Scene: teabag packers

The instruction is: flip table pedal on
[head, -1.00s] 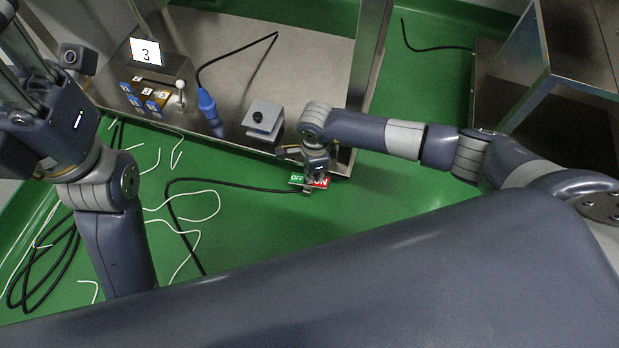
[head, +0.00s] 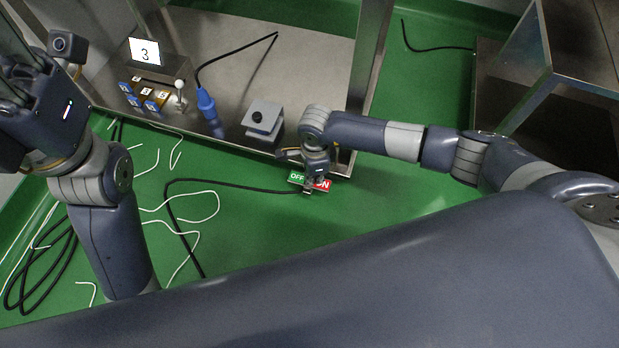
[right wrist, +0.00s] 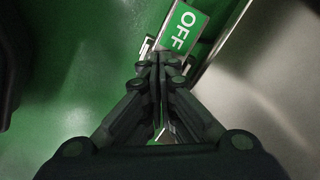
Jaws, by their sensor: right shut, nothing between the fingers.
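The table pedal (head: 296,177) is on the green floor at the front edge of the steel table. It has a green OFF half and a red ON half. In the right wrist view the white OFF lettering on the green plate (right wrist: 180,27) shows just beyond my fingertips; the ON half is hidden there. My right gripper (head: 315,184) is shut and empty, pointing down over the middle of the pedal. I cannot tell whether it touches. My left gripper (head: 15,60) is raised at the far left, away from the pedal, its fingertips not clearly seen.
The steel table (head: 320,60) has a leg close to my right gripper. Black and white cables lie on the floor at left.

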